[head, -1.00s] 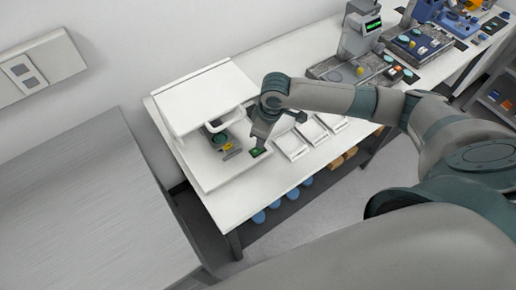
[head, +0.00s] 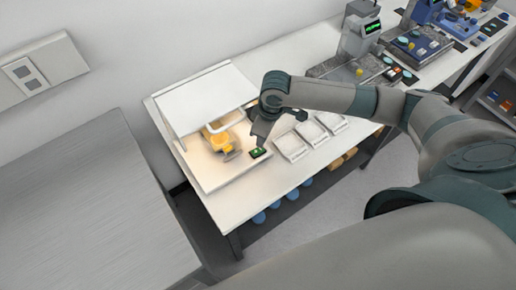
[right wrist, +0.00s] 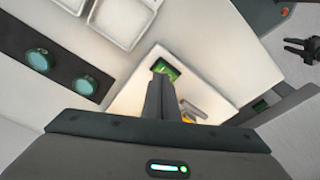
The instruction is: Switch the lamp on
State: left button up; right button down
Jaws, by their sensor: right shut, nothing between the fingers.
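The lamp is a white hooded box (head: 205,95) at the left end of the white bench, and warm yellow light fills the space under its hood. A small dark switch with a green lit face (head: 260,153) sits at the front right of its base; it also shows in the right wrist view (right wrist: 166,69). My right gripper (head: 257,143) is shut and empty, its fingertips right at the switch; I cannot tell whether they touch it. A small dark shape (right wrist: 301,49) in the right wrist view looks like my left gripper; its jaws are unclear.
White trays (head: 291,146) lie just right of the switch. An instrument with a green-trace screen (head: 359,33) stands farther along the bench. A yellow-orange stand (head: 216,138) is under the hood. A grey metal table (head: 85,205) is at the left.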

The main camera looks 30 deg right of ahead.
aim_at(261, 150)
jog(key=shift+r, duration=2.5)
jog(key=shift+s, duration=0.1)
